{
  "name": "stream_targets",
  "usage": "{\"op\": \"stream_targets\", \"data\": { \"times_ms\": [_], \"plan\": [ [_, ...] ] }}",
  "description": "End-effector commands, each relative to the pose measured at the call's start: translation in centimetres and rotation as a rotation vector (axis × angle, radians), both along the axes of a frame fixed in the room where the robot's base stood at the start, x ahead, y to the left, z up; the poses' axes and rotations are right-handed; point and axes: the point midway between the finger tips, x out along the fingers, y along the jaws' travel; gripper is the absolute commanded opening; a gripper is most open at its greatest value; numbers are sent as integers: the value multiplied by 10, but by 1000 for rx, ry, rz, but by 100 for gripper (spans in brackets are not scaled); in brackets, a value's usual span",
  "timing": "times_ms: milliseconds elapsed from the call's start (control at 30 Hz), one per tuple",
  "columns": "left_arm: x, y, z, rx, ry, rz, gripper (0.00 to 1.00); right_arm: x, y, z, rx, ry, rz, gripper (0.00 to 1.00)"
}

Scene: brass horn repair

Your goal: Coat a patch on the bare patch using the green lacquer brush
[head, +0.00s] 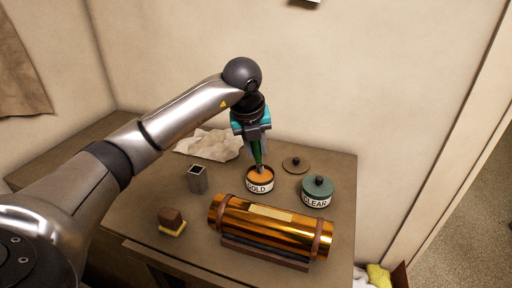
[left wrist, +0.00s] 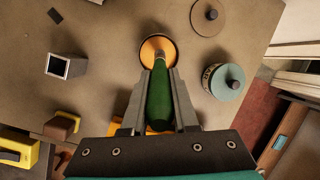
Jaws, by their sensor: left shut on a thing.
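My left gripper (head: 256,138) is shut on the green-handled lacquer brush (head: 257,152), which points down. The brush tip is at the mouth of the open pot labelled GOLD (head: 260,184); how deep it sits is hard to tell. In the left wrist view the gripper (left wrist: 159,82) holds the green handle (left wrist: 160,105), with the orange-filled pot (left wrist: 146,51) beyond it. The shiny brass tube (head: 240,228) lies on a dark cradle in front of the pot. A paler rectangular patch (head: 257,210) shows along its top. My right gripper is out of view.
A closed teal jar labelled CLEAR (head: 317,191) stands right of the pot, with a loose round lid (head: 295,166) behind it. A square metal holder (head: 198,180) and a brown-and-yellow block (head: 172,220) are at left. A crumpled cloth (head: 208,143) lies behind on the table (head: 135,205).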

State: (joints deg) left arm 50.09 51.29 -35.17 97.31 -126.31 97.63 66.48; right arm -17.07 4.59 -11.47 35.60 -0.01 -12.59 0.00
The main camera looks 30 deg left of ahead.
Motion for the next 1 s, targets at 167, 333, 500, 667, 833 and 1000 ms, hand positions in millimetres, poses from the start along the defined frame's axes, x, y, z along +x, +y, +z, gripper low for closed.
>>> {"op": "stream_targets", "data": {
  "times_ms": [167,333,500,667,833,1000],
  "plan": [
    [0,0,0,0,0,0,0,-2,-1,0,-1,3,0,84],
    [0,0,0,0,0,0,0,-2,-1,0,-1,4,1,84],
    [0,0,-1,0,0,0,0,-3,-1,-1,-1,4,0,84],
    [0,0,-3,0,0,0,0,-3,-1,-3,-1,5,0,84],
    [0,0,-5,0,0,0,0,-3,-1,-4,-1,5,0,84],
    [0,0,-7,0,0,0,0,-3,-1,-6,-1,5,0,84]
  ]
}}
